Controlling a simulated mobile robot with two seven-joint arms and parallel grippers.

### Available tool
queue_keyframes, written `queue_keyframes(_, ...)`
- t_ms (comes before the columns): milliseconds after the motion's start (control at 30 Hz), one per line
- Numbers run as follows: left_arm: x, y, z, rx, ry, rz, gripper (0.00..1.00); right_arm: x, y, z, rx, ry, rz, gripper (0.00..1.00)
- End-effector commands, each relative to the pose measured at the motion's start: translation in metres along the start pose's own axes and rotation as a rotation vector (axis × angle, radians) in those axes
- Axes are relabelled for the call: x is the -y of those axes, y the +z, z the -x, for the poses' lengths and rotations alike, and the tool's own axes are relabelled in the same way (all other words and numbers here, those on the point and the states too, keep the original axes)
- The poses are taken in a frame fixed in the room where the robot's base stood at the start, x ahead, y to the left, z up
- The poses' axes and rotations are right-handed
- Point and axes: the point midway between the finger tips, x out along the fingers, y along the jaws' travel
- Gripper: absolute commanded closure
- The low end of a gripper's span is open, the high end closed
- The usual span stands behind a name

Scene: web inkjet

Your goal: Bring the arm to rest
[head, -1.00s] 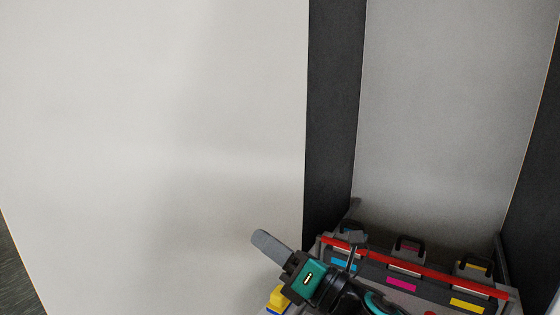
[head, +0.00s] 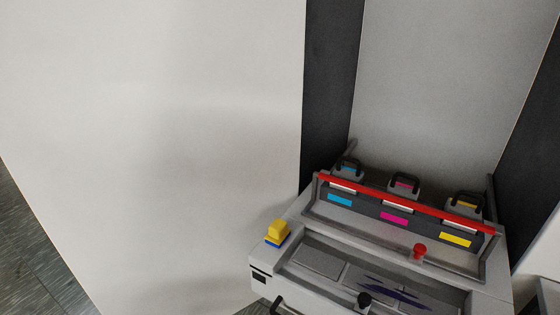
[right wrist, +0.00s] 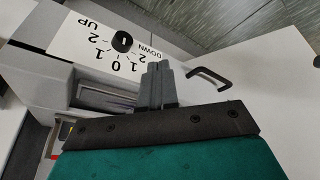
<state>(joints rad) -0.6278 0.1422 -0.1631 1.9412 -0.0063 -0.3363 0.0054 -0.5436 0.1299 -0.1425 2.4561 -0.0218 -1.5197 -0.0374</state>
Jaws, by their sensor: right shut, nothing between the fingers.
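My right gripper (right wrist: 158,84) shows in the right wrist view, its grey fingers shut together with nothing between them. Behind the fingers are a white panel with a black knob (right wrist: 122,41) and a scale marked UP and DOWN, and a dark handle (right wrist: 215,78) on a pale surface. The fingers look apart from both, though the distance is hard to judge. Neither arm shows in the head view, and my left gripper is in no view.
In the head view a grey printer unit (head: 262,262) stands at lower right. It carries a red bar (head: 405,204), a yellow and blue block (head: 278,232) and a red knob (head: 420,250). A large pale panel (head: 150,120) fills the left. Dark floor (head: 35,255) shows at lower left.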

Motion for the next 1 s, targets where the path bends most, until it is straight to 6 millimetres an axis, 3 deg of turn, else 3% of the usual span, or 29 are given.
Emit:
queue_keyframes(67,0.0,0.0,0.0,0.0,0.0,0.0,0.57,0.002,0.024,0.007,0.081,-0.02,-0.069,1.0)
queue_keyframes(467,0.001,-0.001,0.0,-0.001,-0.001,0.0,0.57,0.006,-0.003,-0.044,-0.133,-0.021,-0.052,1.0)
queue_keyframes(800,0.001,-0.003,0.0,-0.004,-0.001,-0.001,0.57,0.016,-0.018,-0.095,-0.438,-0.032,-0.038,1.0)
queue_keyframes(1000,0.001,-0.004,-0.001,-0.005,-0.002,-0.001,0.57,0.02,-0.02,-0.105,-0.561,-0.037,-0.034,1.0)
